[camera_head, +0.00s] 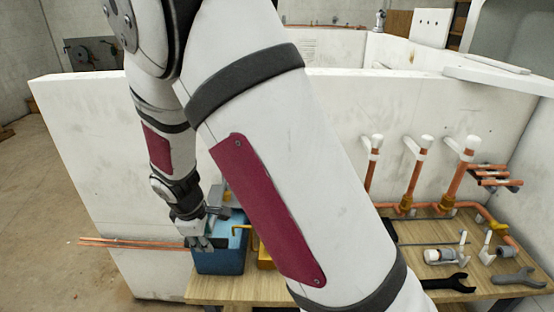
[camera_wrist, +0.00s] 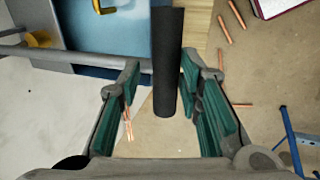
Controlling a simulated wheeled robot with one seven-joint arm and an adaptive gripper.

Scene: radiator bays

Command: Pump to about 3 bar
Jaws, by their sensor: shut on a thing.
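The blue pump tank (camera_head: 220,262) stands on the left end of the wooden bench, partly behind my arm. It also shows at the top left of the wrist view (camera_wrist: 105,62). My gripper (camera_head: 202,243) is at the tank's left upper side. In the wrist view, a black cylindrical handle grip (camera_wrist: 167,75) lies between my green-padded fingers, and my gripper is shut on it. A grey rod (camera_wrist: 80,57) runs across beside the tank. No pressure gauge reading can be seen.
The bench (camera_head: 470,306) also holds wrenches (camera_head: 448,284) and small fittings on the right. Copper pipes with white caps (camera_head: 420,165) rise along the white wall (camera_head: 85,150). Loose copper tubes (camera_head: 130,243) stick out to the left of the tank.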

